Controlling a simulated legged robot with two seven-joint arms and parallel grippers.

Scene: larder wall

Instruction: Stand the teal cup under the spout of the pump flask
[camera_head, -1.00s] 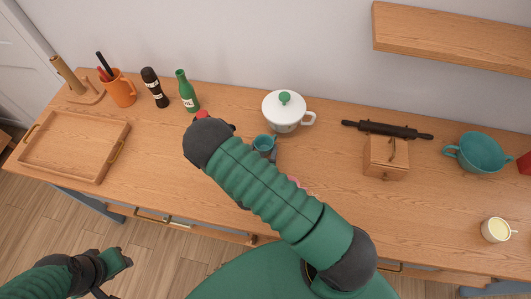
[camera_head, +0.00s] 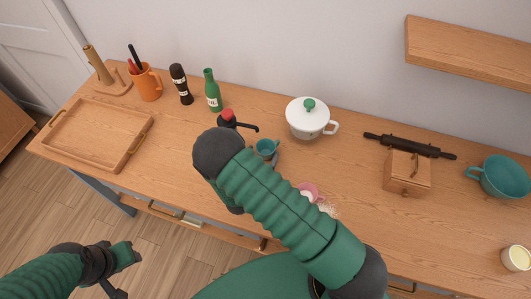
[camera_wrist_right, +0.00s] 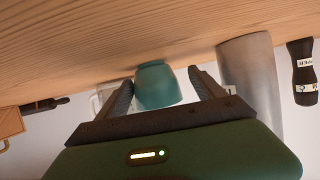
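The teal cup (camera_head: 266,148) is near the middle of the counter in the head view, just right of my bent right arm. In the right wrist view, which is upside down, the cup (camera_wrist_right: 157,86) sits between the fingers of my right gripper (camera_wrist_right: 160,78). My left gripper (camera_head: 124,258) is low at left, away from the counter.
A white lidded pot (camera_head: 307,122) stands behind and right of the cup. A green bottle (camera_head: 212,94) and dark grinder (camera_head: 181,86) are left of the flask. A pink item (camera_head: 308,190) with pale grains lies near my right arm. A wooden box (camera_head: 407,175) is further right.

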